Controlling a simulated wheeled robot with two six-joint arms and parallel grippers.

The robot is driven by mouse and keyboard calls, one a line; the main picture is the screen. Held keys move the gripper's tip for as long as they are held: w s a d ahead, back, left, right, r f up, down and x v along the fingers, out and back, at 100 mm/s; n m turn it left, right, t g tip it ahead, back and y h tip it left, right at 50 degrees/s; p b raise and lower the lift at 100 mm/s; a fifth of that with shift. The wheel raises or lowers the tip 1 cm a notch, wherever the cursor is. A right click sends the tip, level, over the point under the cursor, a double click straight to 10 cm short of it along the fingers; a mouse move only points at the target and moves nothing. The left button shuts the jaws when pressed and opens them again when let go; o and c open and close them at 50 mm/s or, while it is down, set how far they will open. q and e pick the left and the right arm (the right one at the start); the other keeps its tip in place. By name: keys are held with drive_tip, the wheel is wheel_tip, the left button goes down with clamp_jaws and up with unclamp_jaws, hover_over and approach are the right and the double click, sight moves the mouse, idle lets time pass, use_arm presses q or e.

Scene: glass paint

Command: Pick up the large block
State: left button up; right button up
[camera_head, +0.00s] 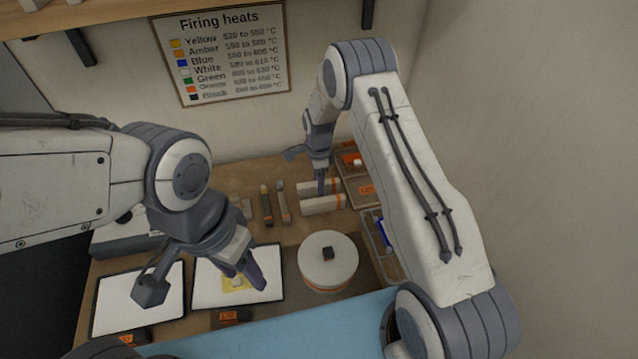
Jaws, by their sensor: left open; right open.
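I cannot tell for sure which thing is the large block. A small dark block (328,254) sits on the round white turntable (322,275). A small pale block (238,282) lies on a yellow patch on the right-hand white panel (208,290). My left gripper (252,275) is open and points down just right of the pale block, partly over the panel. My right gripper (320,187) is open and points down at two white, roll-like pieces with orange marks; the front one (325,205) shows more fully. Its fingers hide part of the rear piece (306,188).
Another white panel (110,300) lies at the left. Dark pieces with orange labels sit along the front (230,317). Stick-like tools (266,203) lie behind the turntable. Trays (375,250) stand at the right, partly hidden by my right arm. A firing chart (225,60) hangs on the wall.

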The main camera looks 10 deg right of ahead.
drive_tip(key=shift+f, duration=0.7)
clamp_jaws()
drive_tip(key=shift+r, duration=0.1)
drive_tip(key=shift+w+r+b, duration=0.1)
drive_tip(key=shift+r+b, duration=0.25)
drive_tip(key=shift+r, duration=0.05)
wheel_tip(320, 180, up, 3)
drive_tip(key=shift+f+b, duration=0.2)
drive_tip(key=shift+b, duration=0.75)
drive_tip(key=s+d+r+b, duration=0.1)
drive_tip(key=s+d+r, duration=0.3)
drive_tip(key=s+r, duration=0.6)
drive_tip(key=shift+s+d+r, duration=0.25)
drive_tip(key=shift+s+d, duration=0.1)
drive_tip(key=shift+s, duration=0.05)
